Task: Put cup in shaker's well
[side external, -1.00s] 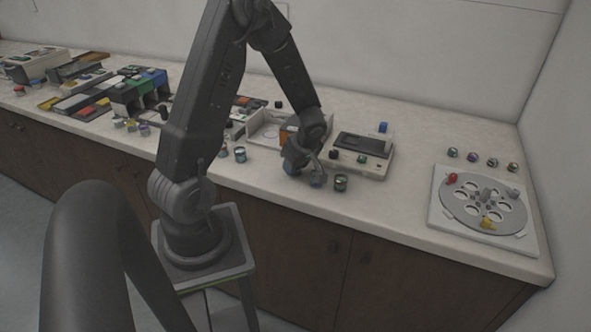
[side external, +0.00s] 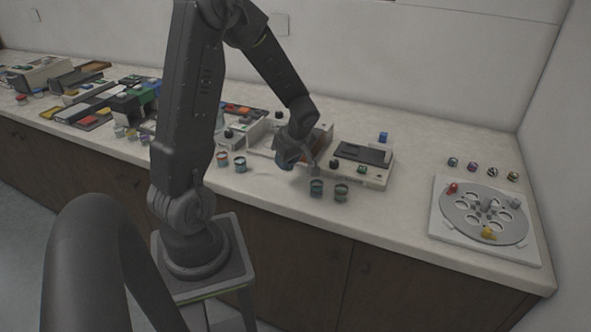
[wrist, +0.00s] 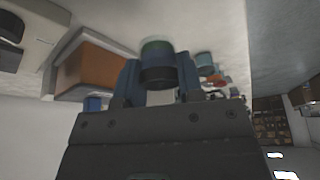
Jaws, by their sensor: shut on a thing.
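My gripper (side external: 311,170) points down near the front of the counter in the side view. Its two blue fingers close around a small cup in the wrist view (wrist: 157,62), with a greenish band and a dark band. A grey round plate with several wells (side external: 470,221) sits on a white square base at the right; which unit is the shaker is not labelled.
A white device with a dark top (side external: 360,160) stands behind the cups. A white tray with a brown-orange plate (wrist: 88,68) lies beside the gripper. Two cups (side external: 239,164) stand to the left. Several small cups (side external: 472,167) line the back right. The counter between device and round plate is clear.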

